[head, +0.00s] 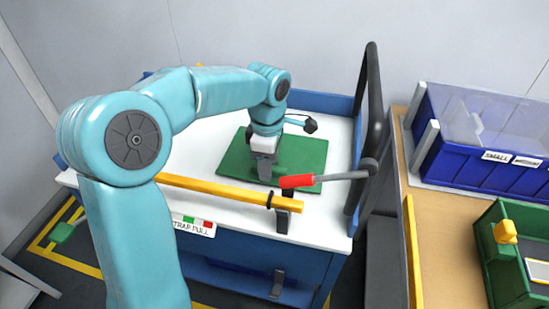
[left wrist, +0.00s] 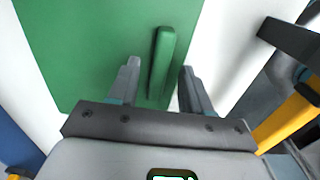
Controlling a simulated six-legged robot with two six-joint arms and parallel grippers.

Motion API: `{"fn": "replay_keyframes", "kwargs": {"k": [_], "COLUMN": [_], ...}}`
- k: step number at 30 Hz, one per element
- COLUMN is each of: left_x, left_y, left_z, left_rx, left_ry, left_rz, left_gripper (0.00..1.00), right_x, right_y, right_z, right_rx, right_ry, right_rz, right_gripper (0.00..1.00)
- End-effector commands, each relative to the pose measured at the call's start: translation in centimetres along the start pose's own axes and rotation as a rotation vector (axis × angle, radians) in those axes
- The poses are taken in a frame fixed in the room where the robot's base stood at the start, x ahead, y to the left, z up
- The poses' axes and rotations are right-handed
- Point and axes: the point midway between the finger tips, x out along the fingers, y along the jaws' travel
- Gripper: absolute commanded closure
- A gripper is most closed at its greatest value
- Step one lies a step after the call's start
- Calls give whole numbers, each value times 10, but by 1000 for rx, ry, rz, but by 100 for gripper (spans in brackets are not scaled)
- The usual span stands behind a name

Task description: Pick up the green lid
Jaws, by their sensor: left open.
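The green lid (head: 308,154) is a flat green plate lying on the white top of a blue-sided cart. It fills much of the left wrist view (left wrist: 85,45), where a raised green handle (left wrist: 161,58) stands up from it. My left gripper (head: 266,174) reaches down over the lid, hiding part of it in the head view. In the left wrist view, the left gripper (left wrist: 159,68) is open, with one finger on each side of the handle and visible gaps between. My right gripper is not in view.
A yellow bar (head: 210,190) runs along the cart's front, beside a red-gripped lever (head: 297,181). A tall dark frame (head: 374,110) stands at the cart's right edge. On the right bench are a blue bin (head: 460,125) marked SMALL and a green bin (head: 497,265).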

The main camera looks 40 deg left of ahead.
Motion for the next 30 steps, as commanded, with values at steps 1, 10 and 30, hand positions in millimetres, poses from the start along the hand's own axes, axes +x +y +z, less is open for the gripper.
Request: {"fn": "replay_keyframes", "kwargs": {"k": [1,10,30], "left_x": [0,-1,-102], "left_y": [0,0,1], "left_z": [0,0,1], "left_rx": [0,0,0], "left_ry": [0,0,-3], "left_rz": [0,0,7], "left_gripper": [54,100,100], "right_x": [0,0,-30], "right_y": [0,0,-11], "right_z": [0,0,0], "right_rx": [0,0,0], "right_ry": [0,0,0], "right_rz": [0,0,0], "right_gripper": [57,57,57]}}
